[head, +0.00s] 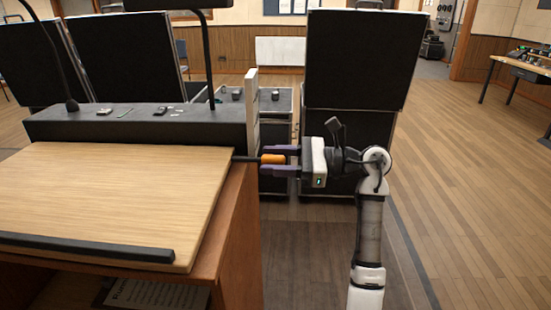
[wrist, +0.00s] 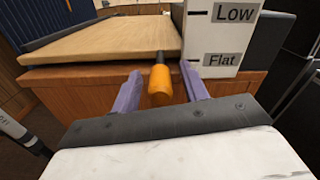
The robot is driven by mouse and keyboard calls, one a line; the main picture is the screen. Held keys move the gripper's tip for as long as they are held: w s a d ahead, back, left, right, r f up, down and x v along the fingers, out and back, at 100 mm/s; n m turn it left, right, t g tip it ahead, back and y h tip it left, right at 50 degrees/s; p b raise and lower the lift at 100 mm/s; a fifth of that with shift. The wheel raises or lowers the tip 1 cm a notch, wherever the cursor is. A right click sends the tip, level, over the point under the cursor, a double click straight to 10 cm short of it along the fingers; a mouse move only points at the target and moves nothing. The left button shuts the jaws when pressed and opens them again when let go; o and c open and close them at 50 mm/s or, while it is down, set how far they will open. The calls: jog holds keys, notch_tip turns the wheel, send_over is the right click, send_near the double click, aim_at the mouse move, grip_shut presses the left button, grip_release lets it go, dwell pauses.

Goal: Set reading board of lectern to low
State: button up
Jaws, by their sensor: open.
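The lectern's wooden reading board (head: 110,190) lies at the left in the head view, with a dark ledge along its front edge. It also shows in the wrist view (wrist: 105,42). A black rod with an orange handle (head: 272,158) sticks out from the board's right side. A white upright scale (head: 252,110) stands beside it; in the wrist view the scale (wrist: 215,50) reads "Low" above "Flat". My gripper (head: 280,161) is open, its purple fingers on either side of the orange handle (wrist: 160,85). Gaps show between the fingers and the handle in the wrist view.
A dark console strip (head: 140,122) with a microphone and lamp stems runs behind the board. Black cases (head: 350,60) stand behind my gripper. The wooden floor (head: 460,200) at the right is clear. A desk with equipment (head: 520,68) stands at the far right.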

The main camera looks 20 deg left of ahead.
grip_shut()
jog(key=shift+s+d+r+n+b, duration=0.15)
jog(key=shift+r+n+b, duration=0.55)
jog(key=shift+r, duration=0.75)
jog(key=shift+s+r+n+b, duration=0.15)
jog(key=shift+r+n+b, duration=0.55)
jog(key=shift+r, duration=0.75)
grip_release()
jog(key=b+v, duration=0.2)
jog(key=v, duration=1.1)
jog(key=shift+d, duration=0.4)
